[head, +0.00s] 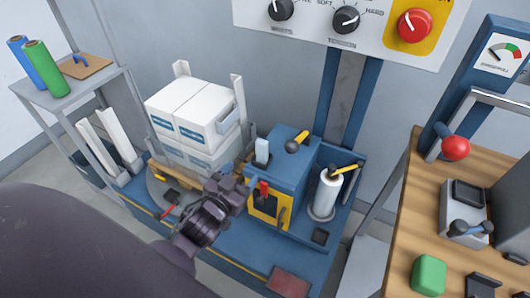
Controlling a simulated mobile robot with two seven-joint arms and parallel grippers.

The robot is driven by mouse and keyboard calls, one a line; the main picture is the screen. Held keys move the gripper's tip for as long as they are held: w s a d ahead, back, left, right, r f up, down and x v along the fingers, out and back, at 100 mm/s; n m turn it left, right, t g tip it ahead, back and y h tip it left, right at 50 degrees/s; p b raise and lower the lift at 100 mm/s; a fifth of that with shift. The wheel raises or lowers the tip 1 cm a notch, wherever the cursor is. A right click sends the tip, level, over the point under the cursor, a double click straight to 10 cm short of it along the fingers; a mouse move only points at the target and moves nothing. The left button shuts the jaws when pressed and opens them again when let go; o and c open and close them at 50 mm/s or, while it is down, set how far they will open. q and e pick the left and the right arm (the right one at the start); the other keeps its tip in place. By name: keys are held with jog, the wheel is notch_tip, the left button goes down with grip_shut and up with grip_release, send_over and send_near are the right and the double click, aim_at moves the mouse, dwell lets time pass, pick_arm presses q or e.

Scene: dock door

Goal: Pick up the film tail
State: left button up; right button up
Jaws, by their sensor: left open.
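No film tail stands out clearly. A pale upright piece (262,151) on the blue housing (290,158) may be it, but I cannot tell. A white film roll (326,194) stands upright in the blue bay to the right, with a yellow bar at its top. My left gripper (240,187) is open and comes in from the left. It is at the left side of the housing, close to the yellow-framed panel (256,208) with a red lever (263,190). I see nothing between its fingers. My right gripper is out of view.
White cartons (195,112) are stacked behind my left gripper on a wooden pallet. A control panel (400,40) with knobs and a red button is above. A wooden bench (410,225) is at right; a grey shelf (93,88) with blue and green rolls is at left.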

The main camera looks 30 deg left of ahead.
aim_at(260, 145)
pick_arm(q)
jog(key=shift+n+t, duration=0.7)
jog(key=shift+n, duration=0.1)
jog(key=shift+w+a+r+b, duration=0.15)
jog(key=shift+w+r, duration=0.25)
jog(key=shift+w, duration=1.45)
jog(key=shift+w+r+b, duration=0.1)
jog(key=shift+w+r, duration=0.25)
jog(key=shift+w, duration=1.5)
jog(key=shift+w+a+r+b, duration=0.15)
jog(key=shift+w+r, duration=0.25)
jog(key=shift+w, duration=1.45)
jog(key=shift+d, duration=0.1)
jog(key=c, duration=1)
